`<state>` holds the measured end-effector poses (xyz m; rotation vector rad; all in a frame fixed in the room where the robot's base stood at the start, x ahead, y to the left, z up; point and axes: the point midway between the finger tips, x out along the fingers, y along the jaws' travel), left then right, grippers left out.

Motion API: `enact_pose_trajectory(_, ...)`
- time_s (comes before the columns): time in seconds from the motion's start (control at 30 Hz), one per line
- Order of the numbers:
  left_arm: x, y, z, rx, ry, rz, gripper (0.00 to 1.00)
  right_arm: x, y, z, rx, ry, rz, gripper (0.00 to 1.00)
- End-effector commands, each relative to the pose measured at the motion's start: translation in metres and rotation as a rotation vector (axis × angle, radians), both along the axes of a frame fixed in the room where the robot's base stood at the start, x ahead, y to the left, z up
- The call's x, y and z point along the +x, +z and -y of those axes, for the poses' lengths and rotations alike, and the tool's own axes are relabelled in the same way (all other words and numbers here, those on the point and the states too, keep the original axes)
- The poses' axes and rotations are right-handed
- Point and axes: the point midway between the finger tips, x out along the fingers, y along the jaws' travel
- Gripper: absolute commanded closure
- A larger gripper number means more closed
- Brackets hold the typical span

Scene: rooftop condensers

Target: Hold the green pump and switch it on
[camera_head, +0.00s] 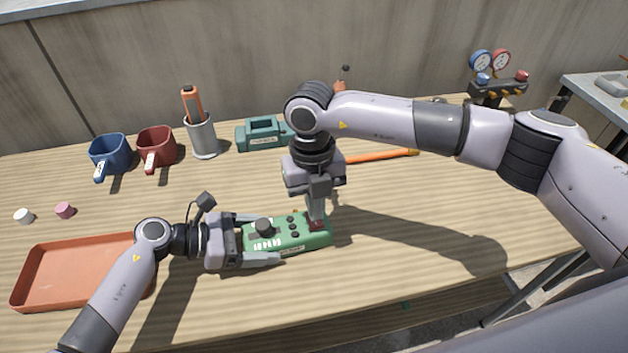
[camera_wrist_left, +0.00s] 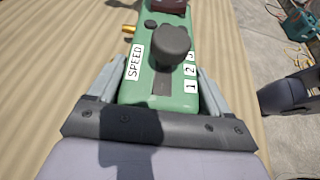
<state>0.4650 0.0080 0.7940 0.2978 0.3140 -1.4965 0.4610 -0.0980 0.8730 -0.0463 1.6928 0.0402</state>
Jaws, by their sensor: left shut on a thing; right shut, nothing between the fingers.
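The green pump (camera_head: 288,236) lies on the wooden table at the front middle. It has a dark round knob (camera_wrist_left: 171,46) with a SPEED label and numbers beside it, small dark buttons, and a dark red part (camera_head: 317,225) at its right end. My left gripper (camera_head: 262,239) is shut on the pump's left end, one finger along each long side; both fingers also show in the left wrist view (camera_wrist_left: 158,100). My right gripper (camera_head: 316,218) points down, shut and empty, with its tips at the dark red part. Whether they touch it or press it, I cannot tell.
An orange tray (camera_head: 30,278) lies at the left, with small white (camera_head: 24,216) and pink (camera_head: 64,210) pieces behind it. Blue (camera_head: 110,152) and red (camera_head: 157,146) bins, a grey cup (camera_head: 203,138) and a teal device (camera_head: 262,136) stand farther back. The table's right side is mostly clear.

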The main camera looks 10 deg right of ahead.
Motion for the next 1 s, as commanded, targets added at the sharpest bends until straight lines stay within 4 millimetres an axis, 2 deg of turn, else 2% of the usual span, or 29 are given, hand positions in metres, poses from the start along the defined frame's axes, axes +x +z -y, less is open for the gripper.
enact_pose_trajectory(0.2, 0.001, -0.001, -0.001, 0.003, 0.003, 0.0, 0.77, -0.002, -0.018, 0.0, 0.001, 0.0, 0.0, 1.0)
enact_pose_trajectory(1.0, 0.0, 0.0, -0.001, 0.001, 0.001, 0.0, 0.77, -0.004, -0.027, 0.0, -0.001, -0.001, -0.003, 1.0)
